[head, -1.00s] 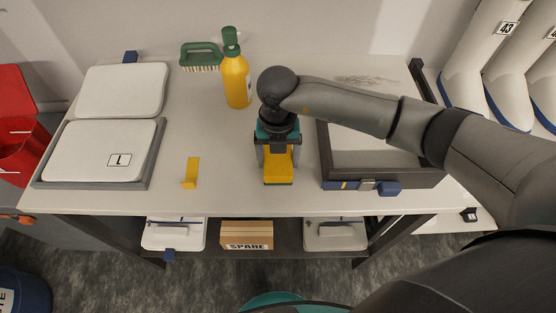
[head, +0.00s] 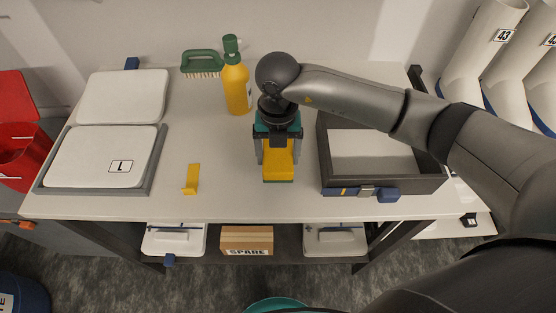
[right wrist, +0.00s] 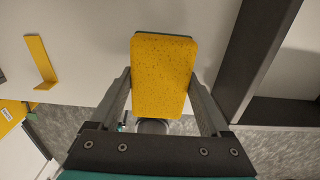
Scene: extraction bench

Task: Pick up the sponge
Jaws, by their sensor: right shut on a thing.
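The sponge (head: 279,163) is yellow with a green layer on its underside. In the head view it is near the front edge of the bench, between the jaws of my right gripper (head: 278,150). The right wrist view shows the yellow face of the sponge (right wrist: 162,88) with a finger of my right gripper (right wrist: 162,92) against each side. The gripper is shut on it. I cannot tell clearly how far the sponge is above the bench top. My left gripper is not in view.
A dark-framed tray (head: 326,150) with a blue latch stands close to the right. A yellow bracket (head: 191,179) lies to the left. A yellow bottle (head: 237,88) and a green brush (head: 201,62) stand behind. White lidded trays (head: 100,155) fill the left end. Bench is clear between.

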